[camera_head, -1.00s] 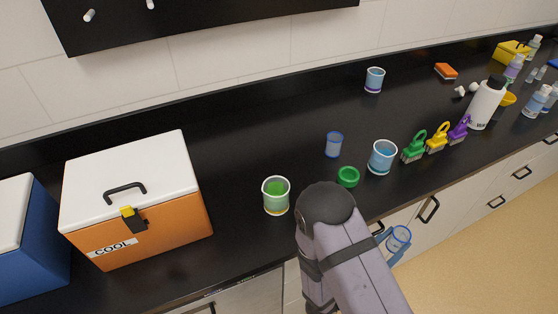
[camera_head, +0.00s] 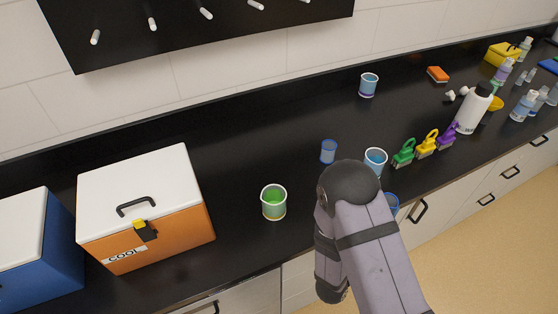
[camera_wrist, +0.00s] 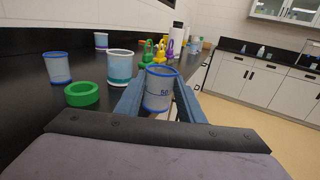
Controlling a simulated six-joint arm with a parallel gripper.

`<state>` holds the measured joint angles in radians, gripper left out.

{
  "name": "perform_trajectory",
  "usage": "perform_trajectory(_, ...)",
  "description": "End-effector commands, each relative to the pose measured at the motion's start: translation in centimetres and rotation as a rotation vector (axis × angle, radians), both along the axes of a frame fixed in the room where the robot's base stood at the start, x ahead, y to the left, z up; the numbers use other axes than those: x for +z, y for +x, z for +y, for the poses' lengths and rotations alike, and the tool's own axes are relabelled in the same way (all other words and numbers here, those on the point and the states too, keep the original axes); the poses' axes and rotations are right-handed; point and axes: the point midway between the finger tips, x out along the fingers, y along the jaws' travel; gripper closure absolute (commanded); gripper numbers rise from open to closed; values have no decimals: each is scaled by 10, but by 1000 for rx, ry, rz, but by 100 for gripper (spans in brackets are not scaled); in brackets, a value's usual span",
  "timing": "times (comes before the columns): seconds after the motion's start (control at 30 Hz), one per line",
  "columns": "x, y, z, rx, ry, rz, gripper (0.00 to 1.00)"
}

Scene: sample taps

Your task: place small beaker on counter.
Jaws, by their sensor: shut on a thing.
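A small clear beaker with a blue rim (camera_wrist: 158,88) is between the two blue fingers of my gripper (camera_wrist: 160,99), which is shut on it. The beaker looks roughly upright, and a "50" mark shows on its side. In the head view only part of the held beaker (camera_head: 392,202) shows past my arm, near the counter's front edge; my fingers are hidden there. I cannot tell its height against the counter top (camera_head: 235,150). A similar blue-rimmed beaker (camera_head: 328,151) stands on the counter, also in the wrist view (camera_wrist: 58,68).
A green ring (camera_wrist: 82,95) and a larger beaker with blue-green liquid (camera_wrist: 120,68) stand left of my gripper in the wrist view. A beaker with green liquid (camera_head: 273,203), an orange cooler (camera_head: 170,235), clip brushes (camera_head: 403,153) and a white bottle (camera_head: 473,108) occupy the counter.

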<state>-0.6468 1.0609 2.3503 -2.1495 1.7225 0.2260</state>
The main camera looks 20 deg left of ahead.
Motion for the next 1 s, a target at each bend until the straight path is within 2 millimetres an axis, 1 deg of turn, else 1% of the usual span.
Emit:
perform_trajectory(0.03,20,3,18,53,2,-3,86)
perform_trajectory(0.17,50,3,68,202,2,-3,86)
perform_trajectory(0.2,60,1,84,250,3,-4,86)
perform_trajectory(0.23,68,0,96,286,2,-5,86)
perform_trajectory(0.3,85,-6,125,372,2,-5,86)
perform_trajectory(0.37,101,-12,149,444,2,-5,86)
perform_trajectory(0.4,112,-17,165,492,3,-6,86)
perform_trajectory(0.47,128,-26,188,564,2,-6,86)
perform_trajectory(0.5,138,-33,203,612,3,-5,86)
perform_trajectory(0.57,155,-44,225,684,3,-6,86)
perform_trajectory(0.6,165,-53,239,731,3,-5,86)
perform_trajectory(0.7,192,-76,273,847,3,-8,86)
perform_trajectory(0.77,208,-92,292,916,2,-7,86)
perform_trajectory(0.8,219,-102,303,960,2,-8,86)
perform_trajectory(0.87,233,-119,319,1026,3,-8,86)
perform_trajectory(0.9,243,-131,329,1068,3,-7,86)
perform_trajectory(0.97,254,-149,343,1129,1,-6,86)
perform_trajectory(1.0,258,-162,352,1170,1,-7,86)
